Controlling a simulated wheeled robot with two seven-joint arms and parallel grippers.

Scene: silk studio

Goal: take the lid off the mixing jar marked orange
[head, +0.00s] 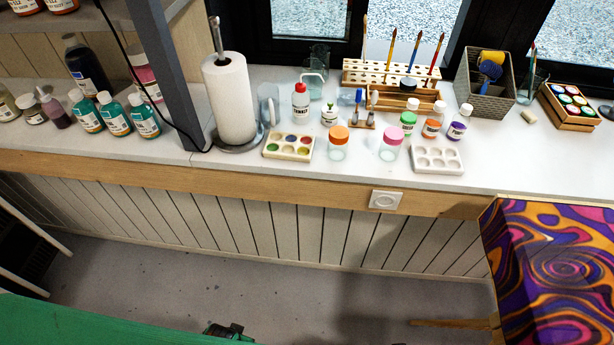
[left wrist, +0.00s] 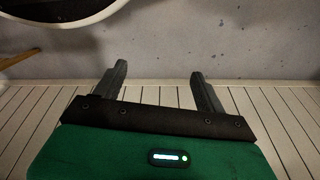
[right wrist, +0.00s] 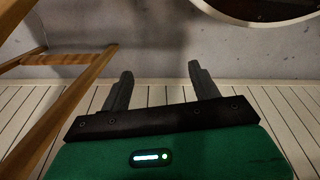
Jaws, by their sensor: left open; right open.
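A clear jar with an orange lid (head: 338,142) stands upright near the front of the white counter in the head view; the lid is on it. A similar clear jar with a pink lid (head: 391,143) stands to its right. No marking is readable on either jar. My left gripper (left wrist: 157,76) is open and empty in the left wrist view, with floor and slatted panelling beyond it. My right gripper (right wrist: 160,74) is open and empty in the right wrist view. Both are away from the jars, which neither wrist view shows.
Paint palettes (head: 288,147) and (head: 437,160) flank the jars. Behind are small paint bottles (head: 432,127), a red-capped bottle (head: 300,101) and a brush rack (head: 392,74). A paper towel roll (head: 229,98) stands left. A patterned canvas (head: 560,270) is at the lower right.

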